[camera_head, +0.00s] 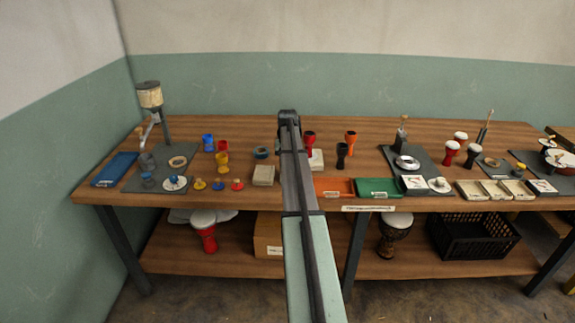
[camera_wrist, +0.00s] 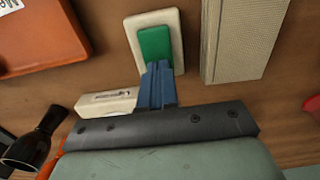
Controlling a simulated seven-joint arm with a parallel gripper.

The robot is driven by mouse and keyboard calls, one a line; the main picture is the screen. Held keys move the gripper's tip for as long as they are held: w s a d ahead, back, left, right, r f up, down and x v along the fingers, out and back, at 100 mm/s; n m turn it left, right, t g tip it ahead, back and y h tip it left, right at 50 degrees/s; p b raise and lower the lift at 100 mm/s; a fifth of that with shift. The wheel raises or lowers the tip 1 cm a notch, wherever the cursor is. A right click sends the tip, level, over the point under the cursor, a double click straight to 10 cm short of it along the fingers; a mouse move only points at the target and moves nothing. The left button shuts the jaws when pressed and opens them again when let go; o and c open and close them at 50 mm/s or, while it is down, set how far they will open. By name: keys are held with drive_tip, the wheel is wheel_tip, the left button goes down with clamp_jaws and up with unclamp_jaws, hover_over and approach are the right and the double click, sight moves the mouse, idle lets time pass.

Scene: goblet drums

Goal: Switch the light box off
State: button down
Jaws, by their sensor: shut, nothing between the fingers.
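A small white box with a green rocker switch (camera_wrist: 153,43) on its face shows in the wrist view, at the top middle. No lit lamp shows on it, and I cannot tell its on or off state. My gripper (camera_wrist: 157,68) is shut and empty. Its blue fingertips overlap the near edge of the green switch in the picture; I cannot tell whether they touch it. In the head view my arm hides the switch and the fingertips. A beige box with a textured face (camera_wrist: 240,40) stands beside the switch; it also shows in the head view (camera_head: 263,175).
An orange tray (camera_head: 333,187) lies right of my arm, beside a green tray (camera_head: 378,187). A white labelled block (camera_wrist: 105,102) and a black goblet drum (camera_wrist: 35,138) are close to my gripper. Red and orange goblets (camera_head: 350,137) stand behind. Bare wood lies around the switch.

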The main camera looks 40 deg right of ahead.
drive_tip(key=shift+f, duration=0.2)
drive_tip(key=shift+s+a, duration=0.1)
drive_tip(key=shift+s+a+r, duration=0.3)
drive_tip(key=shift+s+a, duration=0.1)
drive_tip(key=shift+r, duration=0.15)
idle(0.4)
wheel_tip(320, 180, up, 14)
drive_tip(key=w+d, duration=0.1)
drive_tip(key=shift+w+d+f, duration=0.25)
drive_tip(key=shift+w+d, duration=0.1)
idle(0.6)
